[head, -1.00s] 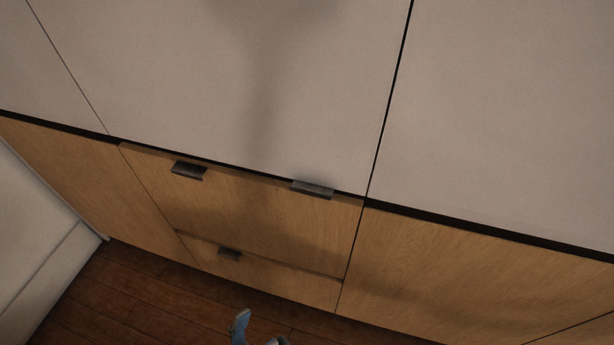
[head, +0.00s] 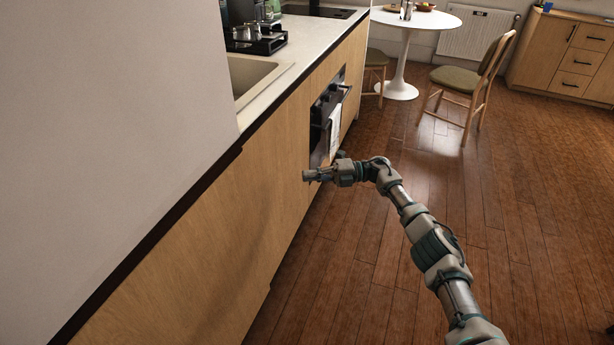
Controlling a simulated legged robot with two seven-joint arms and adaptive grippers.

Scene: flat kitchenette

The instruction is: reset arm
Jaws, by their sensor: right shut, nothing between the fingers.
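My right arm comes in from the lower right and reaches toward the wooden cabinet fronts (head: 235,225). Its gripper (head: 308,175) is shut and empty, and in the picture it lies in front of the cabinet fronts, just left of the oven (head: 325,120). I cannot tell whether it touches the cabinet. My left gripper is out of view.
A tall pale panel (head: 120,110) fills the left. The counter (head: 325,40) holds a sink (head: 250,75) and a black rack (head: 258,42). Farther off are a round white table (head: 440,22), a chair (head: 470,80) and a wooden dresser (head: 570,55). The wooden floor (head: 400,280) is clear.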

